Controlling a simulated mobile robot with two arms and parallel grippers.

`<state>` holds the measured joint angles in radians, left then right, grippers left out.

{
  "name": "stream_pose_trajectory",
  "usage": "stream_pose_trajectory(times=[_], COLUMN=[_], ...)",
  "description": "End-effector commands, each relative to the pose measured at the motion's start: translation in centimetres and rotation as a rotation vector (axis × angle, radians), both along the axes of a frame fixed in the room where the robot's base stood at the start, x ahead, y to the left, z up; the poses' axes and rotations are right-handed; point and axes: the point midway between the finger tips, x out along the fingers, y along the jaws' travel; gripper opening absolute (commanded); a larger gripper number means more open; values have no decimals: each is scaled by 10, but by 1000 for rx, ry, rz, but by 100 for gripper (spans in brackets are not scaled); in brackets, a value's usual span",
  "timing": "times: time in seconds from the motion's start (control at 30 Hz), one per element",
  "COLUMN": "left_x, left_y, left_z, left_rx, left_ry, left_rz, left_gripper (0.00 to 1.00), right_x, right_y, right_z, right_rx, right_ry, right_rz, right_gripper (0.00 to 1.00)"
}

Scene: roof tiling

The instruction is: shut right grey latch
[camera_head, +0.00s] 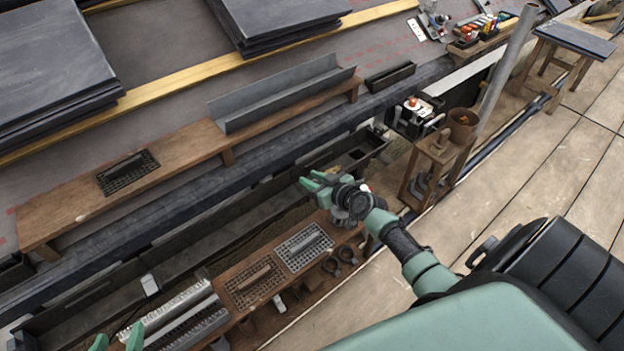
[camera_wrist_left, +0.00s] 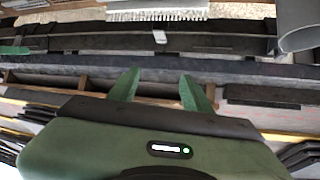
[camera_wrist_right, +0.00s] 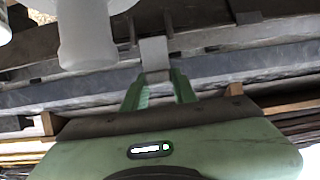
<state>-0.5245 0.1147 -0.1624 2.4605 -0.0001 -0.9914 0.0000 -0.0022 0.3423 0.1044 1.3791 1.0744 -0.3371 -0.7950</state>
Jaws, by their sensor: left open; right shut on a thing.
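My right gripper (camera_head: 314,180) is low over the dark gutter (camera_head: 205,243), near its right end. In the right wrist view its fingers (camera_wrist_right: 158,78) are closed on the right grey latch (camera_wrist_right: 154,50), a small flat grey strap at the gutter's edge. In the head view that latch is hidden by the gripper. Another pale grey latch (camera_head: 150,284) sits further left on the gutter and shows in the left wrist view (camera_wrist_left: 160,36). My left gripper (camera_head: 117,338) is open and empty at the bottom left; its fingers (camera_wrist_left: 156,78) are apart, with nothing between them.
A low wooden bench with grey and brown grates (camera_head: 304,247) stands in front of the gutter. A plank shelf (camera_head: 185,150) with a metal channel (camera_head: 280,95) lies behind. A pale cylindrical pipe part (camera_wrist_right: 85,40) is close to the right wrist camera. A wooden stand (camera_head: 435,165) is to the right.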

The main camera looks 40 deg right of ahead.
Motion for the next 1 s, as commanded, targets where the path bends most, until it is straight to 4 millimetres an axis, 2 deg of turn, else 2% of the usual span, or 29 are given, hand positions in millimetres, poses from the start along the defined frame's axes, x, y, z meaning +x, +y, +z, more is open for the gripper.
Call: stream_pose_trajectory(times=[0.07,0.1,0.17,0.57,1.0], left_x=[0,0,0,-2,-71], left_y=[0,0,0,0,25], left_z=[0,0,0,0,-42], left_rx=[0,0,0,3,83], left_ry=[0,0,0,13,381], left_rz=[0,0,0,0,28], left_gripper=[49,49,49,49,49], right_x=[0,0,0,-4,-56], right_y=[0,0,0,-1,-5], right_z=[-1,-1,-1,1,23], right_rx=[0,0,0,-1,-2], right_ry=[1,1,1,2,3], right_rz=[0,0,0,0,0], right_gripper=[0,36,49,49,49])
